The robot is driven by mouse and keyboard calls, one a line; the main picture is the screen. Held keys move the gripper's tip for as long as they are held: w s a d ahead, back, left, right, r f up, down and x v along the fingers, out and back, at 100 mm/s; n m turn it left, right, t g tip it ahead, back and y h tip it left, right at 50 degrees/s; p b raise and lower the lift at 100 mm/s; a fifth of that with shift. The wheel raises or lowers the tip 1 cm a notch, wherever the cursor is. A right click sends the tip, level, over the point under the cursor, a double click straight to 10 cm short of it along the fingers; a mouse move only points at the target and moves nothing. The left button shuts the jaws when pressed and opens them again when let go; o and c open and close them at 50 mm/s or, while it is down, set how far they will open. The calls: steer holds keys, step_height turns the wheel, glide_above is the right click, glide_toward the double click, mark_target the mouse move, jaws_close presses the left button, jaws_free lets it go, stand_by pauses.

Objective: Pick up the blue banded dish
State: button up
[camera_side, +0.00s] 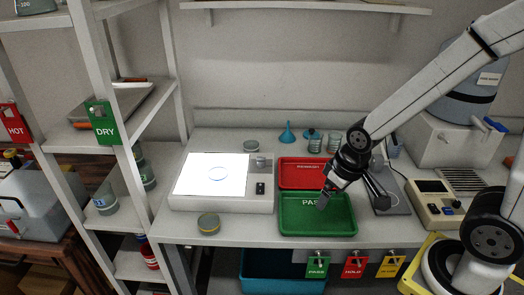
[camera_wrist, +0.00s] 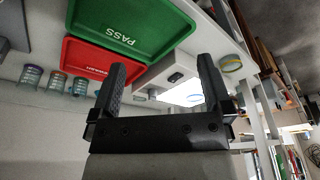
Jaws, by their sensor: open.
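The blue banded dish (camera_side: 219,174) is a shallow clear dish with a blue ring. It lies on the bright white light panel (camera_side: 190,175), left of the trays.
A yellow banded dish (camera_side: 208,224) sits at the bench's front edge. A greyish dish (camera_side: 251,147) stands behind the panel. The red tray (camera_side: 302,172), a blue funnel (camera_side: 287,134) and beakers (camera_side: 315,144) are at the back. A white shelf rack (camera_side: 110,160) stands at the left.

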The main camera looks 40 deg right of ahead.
mark_target(225, 172)
steer(key=w+a+f+m+t+y, duration=0.1)
steer(key=w+a+f+m+y, duration=0.1)
steer(key=w+m, duration=0.5)
steer(key=w+a+f+m+t+y, duration=0.1)
steer(key=w+a+f+m+y, duration=0.1)
steer(key=w+m+y, duration=0.2)
steer(key=w+a+f+m+t+y, duration=0.2)
steer(key=w+a+m, duration=0.1)
steer(key=w+m, duration=0.7)
steer(key=shift+w+m+y, duration=0.3)
steer(key=shift+m+y, duration=0.1)
steer(key=shift+m, duration=0.5)
steer(key=w+m+t, duration=0.1)
steer(key=w+d+f+m+t, duration=0.1)
steer(key=w+m, duration=0.1)
steer(key=w+d+m+t, duration=0.1)
steer(key=w, duration=0.1)
steer(key=shift+w+d+f+m+t, duration=0.15)
steer(key=shift+d+m+t, duration=0.1)
steer(key=shift+m+t, duration=0.05)
steer(key=shift+w+d+f+m+t+h, duration=0.1)
steer(key=shift+w+d+m+t+h, duration=0.25)
steer(key=shift+w+m, duration=0.25)
